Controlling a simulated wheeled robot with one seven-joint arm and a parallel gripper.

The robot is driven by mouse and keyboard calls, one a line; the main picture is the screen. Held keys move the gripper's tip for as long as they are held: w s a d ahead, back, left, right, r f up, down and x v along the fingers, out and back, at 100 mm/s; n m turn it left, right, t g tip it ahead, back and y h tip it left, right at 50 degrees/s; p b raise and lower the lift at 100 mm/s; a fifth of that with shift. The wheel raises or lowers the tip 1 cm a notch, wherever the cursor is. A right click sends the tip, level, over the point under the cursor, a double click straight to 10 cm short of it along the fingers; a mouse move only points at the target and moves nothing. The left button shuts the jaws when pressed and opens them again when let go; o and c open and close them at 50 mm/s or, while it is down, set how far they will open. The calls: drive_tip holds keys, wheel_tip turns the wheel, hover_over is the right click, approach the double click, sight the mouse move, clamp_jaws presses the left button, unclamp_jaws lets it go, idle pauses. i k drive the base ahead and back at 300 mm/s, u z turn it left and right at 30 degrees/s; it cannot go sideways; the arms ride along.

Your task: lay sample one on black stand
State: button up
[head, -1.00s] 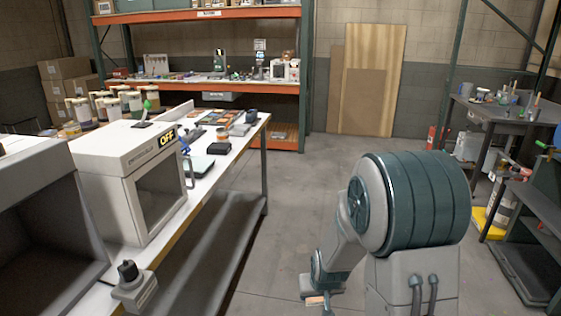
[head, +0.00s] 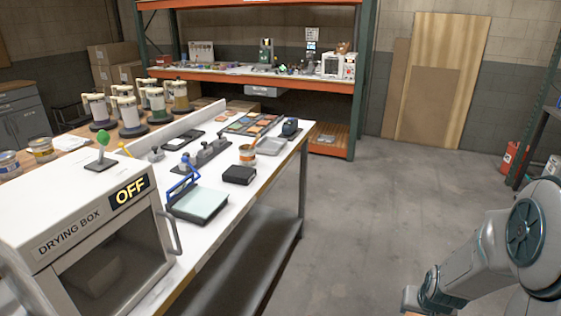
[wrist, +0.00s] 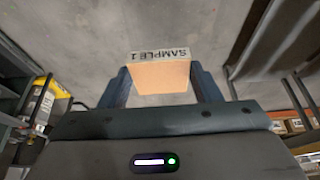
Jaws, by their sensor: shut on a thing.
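Sample one (wrist: 160,77) is a flat orange-tan piece with a pale edge strip reading "SAMPLE 1". It shows in the wrist view between the two dark fingers of my gripper (wrist: 161,70), which is shut on it. Grey floor lies beyond it. In the head view my arm is at the lower right, away from the bench, and its end is cut off by the bottom edge. A low black block (head: 239,175), which may be the black stand, sits on the white bench near its front edge with nothing on top.
The white bench (head: 222,222) also holds a drying box (head: 92,235) marked OFF, a glass-topped device (head: 200,203), a small can (head: 247,155), a grey tray (head: 271,147) and colour tiles (head: 249,124). The floor (head: 400,215) right of the bench is clear.

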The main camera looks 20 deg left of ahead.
sight(244, 171)
drive_tip(key=u, duration=0.45)
drive_tip(key=i, duration=1.2)
drive_tip(key=u, duration=0.7)
